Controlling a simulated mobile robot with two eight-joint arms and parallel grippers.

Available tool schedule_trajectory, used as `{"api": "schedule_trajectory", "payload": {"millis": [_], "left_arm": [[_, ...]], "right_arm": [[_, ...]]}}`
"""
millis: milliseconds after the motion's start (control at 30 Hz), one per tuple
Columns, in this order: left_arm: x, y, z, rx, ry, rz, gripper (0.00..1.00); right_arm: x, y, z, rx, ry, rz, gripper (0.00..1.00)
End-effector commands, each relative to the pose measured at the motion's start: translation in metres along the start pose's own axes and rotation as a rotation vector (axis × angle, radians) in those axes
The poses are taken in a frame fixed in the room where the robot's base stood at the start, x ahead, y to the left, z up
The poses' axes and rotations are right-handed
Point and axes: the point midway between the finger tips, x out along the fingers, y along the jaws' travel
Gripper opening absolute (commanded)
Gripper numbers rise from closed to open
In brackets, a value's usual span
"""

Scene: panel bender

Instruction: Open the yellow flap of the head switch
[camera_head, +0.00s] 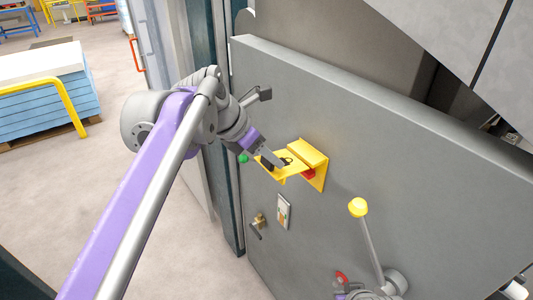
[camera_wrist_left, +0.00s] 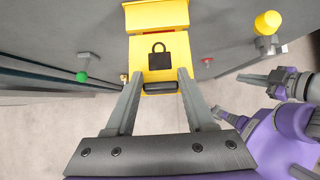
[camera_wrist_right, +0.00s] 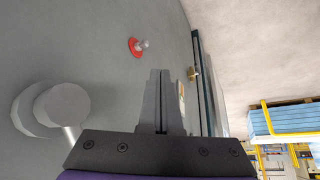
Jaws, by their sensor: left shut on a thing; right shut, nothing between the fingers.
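The yellow flap (camera_head: 290,158) with a black padlock mark sticks out from the yellow head switch housing (camera_head: 318,172) on the grey panel, standing clear of the panel face. A bit of red (camera_head: 309,173) shows under it. In the left wrist view the flap (camera_wrist_left: 142,62) faces me, its black grip (camera_wrist_left: 160,87) at the near edge. My left gripper (camera_head: 272,162) is shut on the flap; its fingers (camera_wrist_left: 157,82) sit either side of the black grip. My right gripper (camera_wrist_right: 160,75) is shut and empty, below and to the right of the switch, mostly out of the head view.
A lever with a yellow ball (camera_head: 358,207) rises right of the switch. A small plate (camera_head: 284,211) and a brass key lock (camera_head: 258,222) sit below it, and a green knob (camera_head: 243,158) to its left. The floor to the left is open before a blue stack (camera_head: 45,100).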

Motion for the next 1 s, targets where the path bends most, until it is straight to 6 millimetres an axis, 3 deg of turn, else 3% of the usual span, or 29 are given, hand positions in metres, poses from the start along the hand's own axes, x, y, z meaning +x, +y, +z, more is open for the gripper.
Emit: {"api": "schedule_trajectory", "payload": {"millis": [33, 67, 200, 567, 1000], "left_arm": [[0.002, -0.001, -0.001, 0.002, 0.002, -0.003, 0.0], [0.002, -0.001, -0.001, 0.002, 0.002, -0.003, 0.6], [0.002, -0.001, -0.001, 0.002, 0.002, -0.003, 0.85], [-0.006, 0.0, -0.001, 0.001, 0.002, -0.002, 0.85], [-0.087, 0.0, 0.0, 0.0, 0.002, -0.002, 0.85]], "right_arm": [[0.0, 0.0, 0.001, 0.0, -0.001, 0.0, 0.0], [0.0, 0.0, 0.001, 0.0, -0.001, 0.0, 0.0], [0.0, 0.0, 0.001, 0.0, -0.001, 0.0, 0.0], [0.0, 0.0, 0.0, 0.0, 0.0, 0.0, 0.0], [-0.001, 0.0, -0.003, 0.0, 0.003, 0.0, 0.0]]}}
